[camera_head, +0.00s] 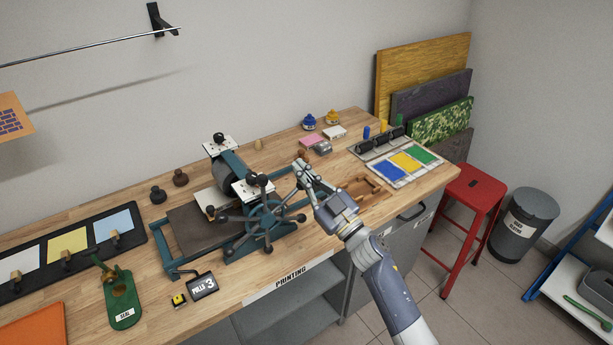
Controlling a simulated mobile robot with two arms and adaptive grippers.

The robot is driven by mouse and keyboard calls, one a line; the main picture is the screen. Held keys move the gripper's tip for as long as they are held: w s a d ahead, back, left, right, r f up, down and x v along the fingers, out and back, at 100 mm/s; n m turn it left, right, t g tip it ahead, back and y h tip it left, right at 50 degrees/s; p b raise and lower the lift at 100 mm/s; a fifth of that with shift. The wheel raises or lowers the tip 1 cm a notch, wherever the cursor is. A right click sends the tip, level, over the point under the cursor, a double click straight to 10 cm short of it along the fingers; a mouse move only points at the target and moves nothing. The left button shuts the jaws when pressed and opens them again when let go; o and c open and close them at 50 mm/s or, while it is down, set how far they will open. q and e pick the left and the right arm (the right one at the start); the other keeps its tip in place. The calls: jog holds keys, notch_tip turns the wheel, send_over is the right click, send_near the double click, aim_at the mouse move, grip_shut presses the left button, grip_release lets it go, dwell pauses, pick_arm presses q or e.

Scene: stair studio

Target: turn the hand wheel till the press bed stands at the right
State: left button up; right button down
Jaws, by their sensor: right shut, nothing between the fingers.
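The etching press stands on the wooden workbench, with its roller (226,166) between blue side frames. Its blue hand wheel (266,219), with several dark spokes ending in round knobs, is on the near side. The press bed (186,225), a dark flat slab, extends out to the left of the roller on a blue frame. My right gripper (301,167) is shut and empty, at the wheel's upper right; whether it touches a knob I cannot tell. My left gripper is not in view.
Ink slabs (404,161) lie on the bench at the right. A red stool (468,205) stands beyond the bench's right end.

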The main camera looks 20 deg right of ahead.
jog(key=f, duration=0.1)
jog(key=d+f, duration=0.1)
jog(key=f, duration=0.1)
jog(key=shift+w+f, duration=0.1)
jog(key=shift+f, duration=0.05)
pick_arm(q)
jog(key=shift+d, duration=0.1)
